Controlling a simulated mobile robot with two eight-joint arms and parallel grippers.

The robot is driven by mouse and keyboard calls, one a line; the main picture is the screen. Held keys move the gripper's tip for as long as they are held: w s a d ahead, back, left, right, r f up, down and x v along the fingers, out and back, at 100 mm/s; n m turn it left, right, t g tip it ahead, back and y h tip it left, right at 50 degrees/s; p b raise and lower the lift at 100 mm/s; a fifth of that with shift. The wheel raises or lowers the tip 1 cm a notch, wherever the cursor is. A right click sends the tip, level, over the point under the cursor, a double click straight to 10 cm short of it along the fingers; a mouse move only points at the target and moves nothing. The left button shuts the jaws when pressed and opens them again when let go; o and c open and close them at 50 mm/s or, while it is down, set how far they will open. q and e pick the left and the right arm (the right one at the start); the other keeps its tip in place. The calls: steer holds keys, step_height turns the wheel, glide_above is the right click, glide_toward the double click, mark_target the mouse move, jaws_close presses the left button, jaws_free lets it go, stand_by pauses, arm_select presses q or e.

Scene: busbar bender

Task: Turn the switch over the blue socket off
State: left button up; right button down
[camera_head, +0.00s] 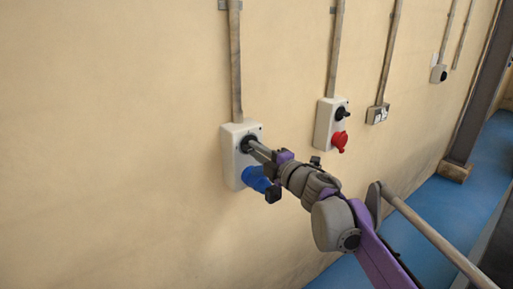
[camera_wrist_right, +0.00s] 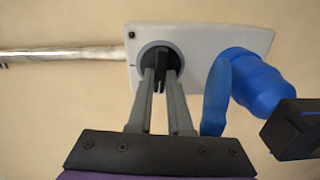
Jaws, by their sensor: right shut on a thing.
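The blue socket (camera_head: 256,179) juts from the lower part of a white box (camera_head: 232,170) on the wall in the head view. The black round switch (camera_wrist_right: 160,62) sits above it on the same box; in the wrist view the box lies sideways, with the blue socket (camera_wrist_right: 250,80) to the right. My right gripper (camera_head: 252,145) reaches the switch from the right. In the right wrist view its two fingers (camera_wrist_right: 160,85) are shut on the switch's black handle, one on each side. The fingers partly hide the switch. My left gripper is not in view.
A second white box (camera_head: 323,125) with a black switch and a red socket (camera_head: 339,140) is to the right. Further right are a grey wall outlet (camera_head: 377,114) and a small box (camera_head: 438,74). Conduits (camera_head: 235,60) run up the wall. A pale rail (camera_head: 430,233) is at lower right.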

steer(key=shift+n, duration=0.5)
steer(key=c, duration=0.8)
jaws_free()
steer(key=shift+c, duration=0.2)
steer(key=b+v, duration=0.1)
steer(key=v, duration=0.9)
steer(key=shift+s+d, duration=0.2)
steer(key=shift+s, duration=0.15)
